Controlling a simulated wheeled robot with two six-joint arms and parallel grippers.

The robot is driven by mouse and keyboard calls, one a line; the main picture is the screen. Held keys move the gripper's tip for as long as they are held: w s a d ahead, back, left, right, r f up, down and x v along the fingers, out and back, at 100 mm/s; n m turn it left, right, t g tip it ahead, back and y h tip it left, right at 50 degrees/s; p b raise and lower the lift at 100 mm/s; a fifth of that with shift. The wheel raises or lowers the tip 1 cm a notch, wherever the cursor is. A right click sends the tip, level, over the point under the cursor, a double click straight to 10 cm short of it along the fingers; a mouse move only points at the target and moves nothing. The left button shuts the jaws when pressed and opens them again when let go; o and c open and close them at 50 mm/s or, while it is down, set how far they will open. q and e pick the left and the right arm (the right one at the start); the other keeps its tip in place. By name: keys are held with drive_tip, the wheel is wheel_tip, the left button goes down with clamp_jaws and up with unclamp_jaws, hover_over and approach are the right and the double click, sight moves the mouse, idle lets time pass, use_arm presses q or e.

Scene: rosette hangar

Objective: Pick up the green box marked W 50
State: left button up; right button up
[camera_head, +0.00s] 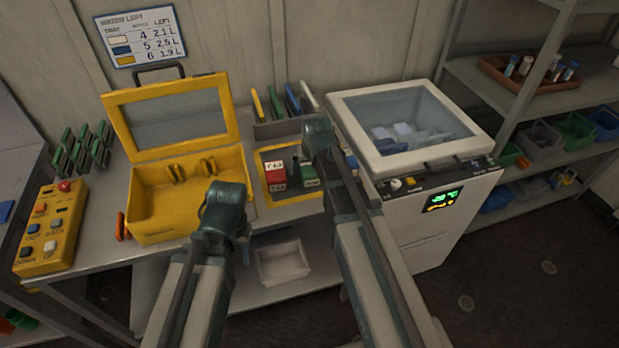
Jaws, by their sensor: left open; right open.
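A small green box (307,172) with a pale label on its front stands in a shallow yellow-edged tray (262,157) on the bench. The label is too small to read surely. A red box (275,174) with white labels stands just left of it. My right gripper (319,136) is open and appears above and just right of the green box, partly covering that side of the tray. My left gripper (224,207) is open and empty in front of the yellow case. I cannot see either gripper's fingers clearly, and neither visibly holds anything.
An open yellow case (155,203) stands left of the tray. A white glass-lidded chest (425,205) stands to the right. Behind the tray is a rack of upright coloured plates (285,103). A yellow button box (50,228) sits far left, and shelves (490,85) stand right.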

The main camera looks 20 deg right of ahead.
drive_tip(key=shift+w+f, duration=0.15)
drive_tip(key=shift+f, duration=0.3)
use_arm(q)
drive_tip(key=shift+f, duration=0.35)
use_arm(e)
drive_tip(key=shift+r, duration=0.15)
drive_tip(key=c, duration=1.4)
drive_tip(key=shift+c, duration=0.2)
use_arm(q)
drive_tip(key=shift+r, duration=0.1)
